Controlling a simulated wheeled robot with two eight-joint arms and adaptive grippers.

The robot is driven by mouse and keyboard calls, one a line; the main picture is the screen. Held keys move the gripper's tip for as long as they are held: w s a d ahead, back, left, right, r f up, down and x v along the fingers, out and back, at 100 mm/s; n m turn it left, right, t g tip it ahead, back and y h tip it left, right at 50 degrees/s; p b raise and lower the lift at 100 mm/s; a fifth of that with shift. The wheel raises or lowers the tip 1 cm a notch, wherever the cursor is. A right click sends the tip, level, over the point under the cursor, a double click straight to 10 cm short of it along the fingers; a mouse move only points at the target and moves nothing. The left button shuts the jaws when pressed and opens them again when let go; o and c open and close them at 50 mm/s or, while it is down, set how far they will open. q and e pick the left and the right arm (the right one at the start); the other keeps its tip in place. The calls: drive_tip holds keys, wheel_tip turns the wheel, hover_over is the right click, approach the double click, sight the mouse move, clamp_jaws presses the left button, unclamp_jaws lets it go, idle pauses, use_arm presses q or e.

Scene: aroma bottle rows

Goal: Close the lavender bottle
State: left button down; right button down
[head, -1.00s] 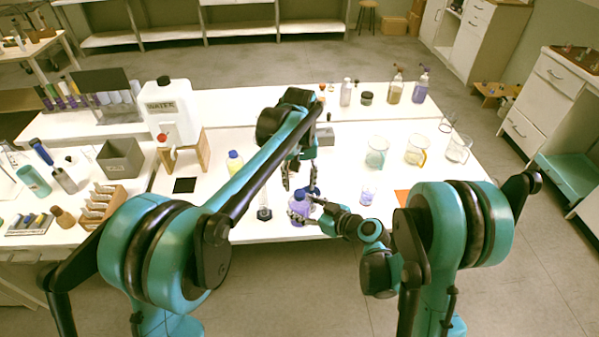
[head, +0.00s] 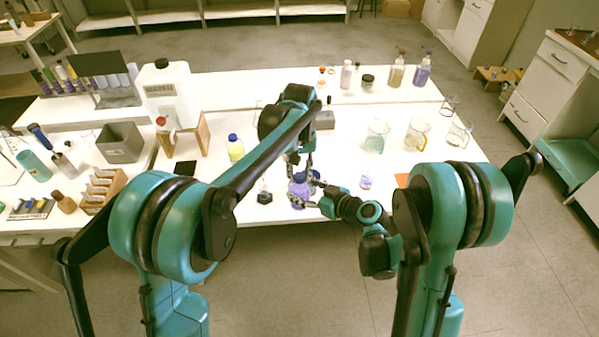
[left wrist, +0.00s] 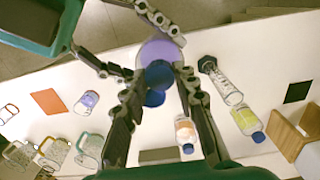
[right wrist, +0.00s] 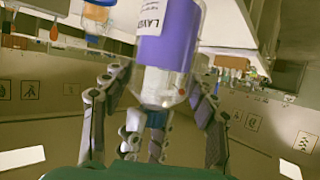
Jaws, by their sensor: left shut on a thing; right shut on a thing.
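The lavender bottle (head: 298,196) has a purple label and stands near the front edge of the table. My right gripper (head: 314,194) is shut around its body. In the right wrist view the bottle (right wrist: 168,38) fills the upper middle, label upside down, with fingers on both sides. A blue cap (head: 300,178) is at the bottle's top; it shows in the left wrist view (left wrist: 157,75) and right wrist view (right wrist: 157,119). My left gripper (head: 303,167) is above the bottle, shut on the cap. I cannot tell whether the cap touches the neck.
A dark-based glass cylinder (head: 265,195) stands just left of the bottle, and a yellow-labelled bottle (head: 235,149) farther left. A small purple-labelled vessel (head: 366,180) is at right. Glass beakers (head: 377,136) stand behind it. The table's front edge is close.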

use_arm(q)
drive_tip(key=c, duration=1.1)
unclamp_jaws()
wheel_tip(320, 180, up, 12)
drive_tip(key=shift+w, duration=0.1)
